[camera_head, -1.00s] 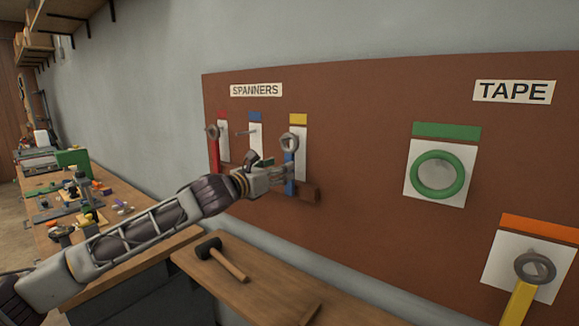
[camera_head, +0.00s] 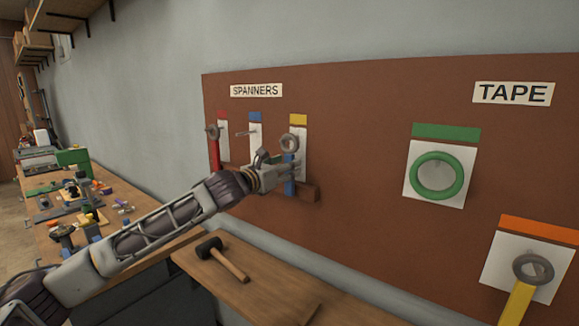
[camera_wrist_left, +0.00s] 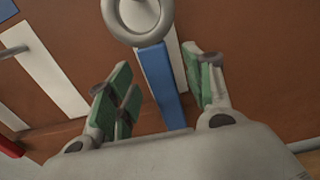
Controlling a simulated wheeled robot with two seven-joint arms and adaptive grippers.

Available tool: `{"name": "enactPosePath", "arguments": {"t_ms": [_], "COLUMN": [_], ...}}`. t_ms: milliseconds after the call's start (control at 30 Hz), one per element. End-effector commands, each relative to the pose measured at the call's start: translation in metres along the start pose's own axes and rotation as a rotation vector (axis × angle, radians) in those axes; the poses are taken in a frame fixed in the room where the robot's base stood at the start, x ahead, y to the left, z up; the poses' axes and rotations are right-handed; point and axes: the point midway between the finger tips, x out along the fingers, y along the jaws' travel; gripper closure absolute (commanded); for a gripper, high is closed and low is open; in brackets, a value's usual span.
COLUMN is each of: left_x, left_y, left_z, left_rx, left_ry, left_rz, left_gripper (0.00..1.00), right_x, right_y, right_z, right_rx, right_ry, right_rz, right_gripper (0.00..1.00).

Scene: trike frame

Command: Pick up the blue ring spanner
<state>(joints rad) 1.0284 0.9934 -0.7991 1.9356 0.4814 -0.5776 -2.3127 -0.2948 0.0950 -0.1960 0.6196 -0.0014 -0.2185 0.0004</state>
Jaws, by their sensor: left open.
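The blue ring spanner (camera_head: 290,175) hangs on the brown board under the yellow tab, its grey ring (camera_head: 289,142) at the top. In the left wrist view its blue handle (camera_wrist_left: 161,82) runs down between my open fingers, with the ring (camera_wrist_left: 137,18) above them. My left gripper (camera_head: 285,176) is open at the spanner's handle. In the left wrist view the green-padded fingers (camera_wrist_left: 160,92) stand on both sides of the handle, with visible gaps. My right gripper is not in view.
A red spanner (camera_head: 214,150) hangs to the left, and an empty peg (camera_head: 245,133) sticks out under the blue tab. A mallet (camera_head: 222,258) lies on the wooden bench (camera_head: 270,296). A green tape ring (camera_head: 437,175) hangs right.

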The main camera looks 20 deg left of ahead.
Motion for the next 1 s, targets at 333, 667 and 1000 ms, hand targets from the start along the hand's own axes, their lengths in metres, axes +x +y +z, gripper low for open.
{"name": "enactPosePath", "arguments": {"t_ms": [333,667,1000], "left_x": [0.020,0.021,0.021], "left_y": [0.000,0.000,0.000], "left_z": [0.001,0.000,0.000], "left_rx": [0.000,0.000,0.000], "left_ry": [-0.001,0.000,0.000], "left_rz": [0.000,0.001,0.001], "left_gripper": [0.48,0.48,0.69], "right_x": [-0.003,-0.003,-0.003], "right_y": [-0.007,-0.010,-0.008], "right_z": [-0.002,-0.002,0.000], "right_rx": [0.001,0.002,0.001], "right_ry": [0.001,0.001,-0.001], "right_rz": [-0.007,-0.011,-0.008], "right_gripper": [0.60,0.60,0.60]}}
